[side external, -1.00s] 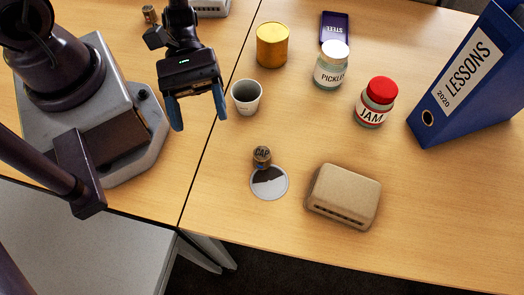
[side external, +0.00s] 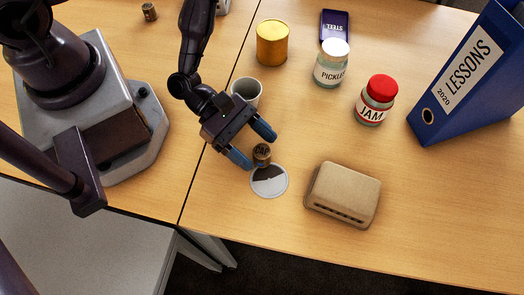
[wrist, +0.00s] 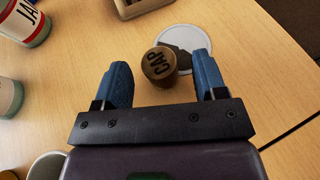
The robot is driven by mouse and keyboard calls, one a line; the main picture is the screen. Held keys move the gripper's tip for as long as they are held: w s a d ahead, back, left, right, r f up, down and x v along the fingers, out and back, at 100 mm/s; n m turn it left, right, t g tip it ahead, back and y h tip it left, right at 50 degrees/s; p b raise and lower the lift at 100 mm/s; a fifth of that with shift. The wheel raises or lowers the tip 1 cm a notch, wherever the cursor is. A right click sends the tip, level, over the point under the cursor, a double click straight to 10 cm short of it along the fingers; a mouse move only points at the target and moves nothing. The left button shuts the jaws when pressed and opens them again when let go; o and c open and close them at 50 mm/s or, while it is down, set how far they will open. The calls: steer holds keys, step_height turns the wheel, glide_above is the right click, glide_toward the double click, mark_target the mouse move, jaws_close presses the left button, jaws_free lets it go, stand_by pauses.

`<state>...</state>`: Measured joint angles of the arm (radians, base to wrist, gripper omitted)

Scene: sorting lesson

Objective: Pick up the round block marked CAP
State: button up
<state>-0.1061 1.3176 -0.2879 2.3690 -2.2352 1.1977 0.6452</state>
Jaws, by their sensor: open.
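The round block marked CAP (side external: 262,154) is a small brown cylinder standing upright on the table, at the edge of a white disc (side external: 270,188) with a dark patch. In the wrist view the CAP block (wrist: 158,65) shows its lettered top between and just beyond my fingertips. My gripper (side external: 257,147) is open, with its blue fingers pointing toward the block. In the wrist view my gripper (wrist: 162,72) is empty, and the block lies nearer the right finger. Whether a finger touches it I cannot tell.
A beige box (side external: 343,195) stands right of the disc. A white cup (side external: 246,90) is close behind my gripper. The pickles jar (side external: 331,68), jam jar (side external: 375,102), yellow can (side external: 272,43) and blue binder (side external: 470,80) stand farther off. Bare table lies in front of the disc.

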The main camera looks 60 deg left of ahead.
steer(key=shift+x, duration=1.05)
steer(key=shift+c, duration=0.2)
steer(key=c, duration=0.9)
steer(key=shift+c, duration=0.2)
